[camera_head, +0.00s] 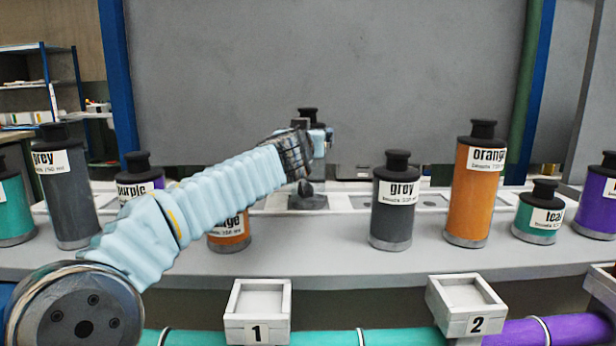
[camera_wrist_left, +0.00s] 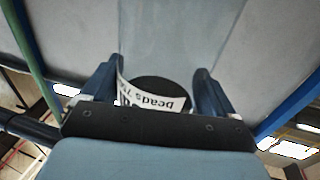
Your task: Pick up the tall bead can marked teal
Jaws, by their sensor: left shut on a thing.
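My left gripper (camera_head: 318,142) is stretched out over the back of the bench, mostly hidden behind its own wrist. It is shut on a can (camera_head: 308,113), whose dark cap shows above the wrist. In the left wrist view, the can (camera_wrist_left: 160,91) sits between the two fingers (camera_wrist_left: 157,76) with a dark round surface and a white label reading "beads 7". Its colour and colour name cannot be read. A short teal can (camera_head: 540,218) stands at the right. Another teal can (camera_head: 14,212) is cut off by the left edge. My right gripper is not in view.
Grey (camera_head: 68,195), purple (camera_head: 137,180) and orange (camera_head: 230,238) cans stand at the left, the last two partly behind my arm. Grey (camera_head: 391,215), orange (camera_head: 467,205) and purple (camera_head: 598,205) cans stand at the right. Numbered white trays (camera_head: 257,300) (camera_head: 466,299) line the front.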

